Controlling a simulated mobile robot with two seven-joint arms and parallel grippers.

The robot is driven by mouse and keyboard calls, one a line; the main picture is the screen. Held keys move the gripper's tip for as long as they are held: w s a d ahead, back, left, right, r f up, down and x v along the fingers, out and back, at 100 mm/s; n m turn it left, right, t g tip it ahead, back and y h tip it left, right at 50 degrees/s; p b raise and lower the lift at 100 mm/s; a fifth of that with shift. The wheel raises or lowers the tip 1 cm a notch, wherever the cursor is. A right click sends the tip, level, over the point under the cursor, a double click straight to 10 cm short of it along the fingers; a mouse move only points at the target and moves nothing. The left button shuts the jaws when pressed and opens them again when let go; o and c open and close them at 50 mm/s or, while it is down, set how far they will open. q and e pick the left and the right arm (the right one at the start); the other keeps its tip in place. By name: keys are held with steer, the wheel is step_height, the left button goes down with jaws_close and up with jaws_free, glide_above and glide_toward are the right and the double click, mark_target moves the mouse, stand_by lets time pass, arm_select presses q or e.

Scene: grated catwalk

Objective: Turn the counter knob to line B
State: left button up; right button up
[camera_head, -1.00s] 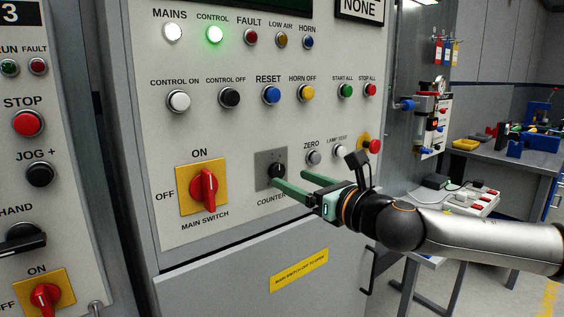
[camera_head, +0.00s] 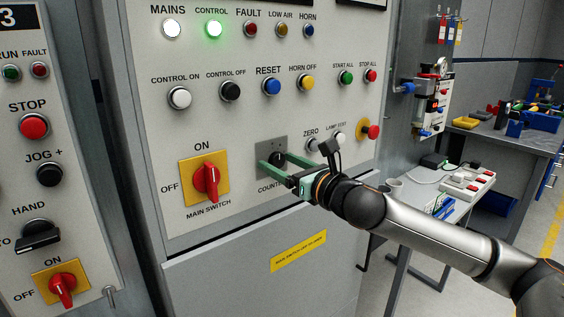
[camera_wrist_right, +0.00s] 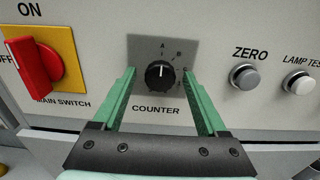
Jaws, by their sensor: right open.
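The counter knob (camera_head: 277,157) is a small black round knob on a grey square plate (camera_head: 265,146) above the COUNTER label. In the right wrist view the knob (camera_wrist_right: 159,75) shows a white pointer line directed up, at or close to the A mark. The B mark (camera_wrist_right: 179,54) is up and right of the knob. My right gripper (camera_head: 275,162) is open, its green fingers on either side of the knob; the wrist view shows gaps between the knob and both fingers. Whether the fingertips touch the plate is unclear. My left gripper is out of view.
The red main switch (camera_head: 207,181) on its yellow plate is left of the knob. The ZERO button (camera_head: 312,144) and lamp test button (camera_wrist_right: 299,81) are to the right. A side table (camera_head: 425,205) with small items stands at right.

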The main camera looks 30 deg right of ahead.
steer(key=shift+c, duration=0.2)
jaws_close()
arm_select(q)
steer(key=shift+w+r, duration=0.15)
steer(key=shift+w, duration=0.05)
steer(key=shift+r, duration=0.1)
arm_select(e)
steer(key=shift+m+p, duration=0.55)
steer(key=shift+m, duration=0.35)
steer(key=shift+m+p, duration=0.5)
steer(key=shift+m, duration=0.7)
steer(key=shift+m+p, duration=0.35)
steer(key=shift+m, duration=0.65)
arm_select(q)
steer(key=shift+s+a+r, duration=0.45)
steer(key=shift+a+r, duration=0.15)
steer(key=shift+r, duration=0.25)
arm_select(e)
steer(key=shift+m, duration=0.7)
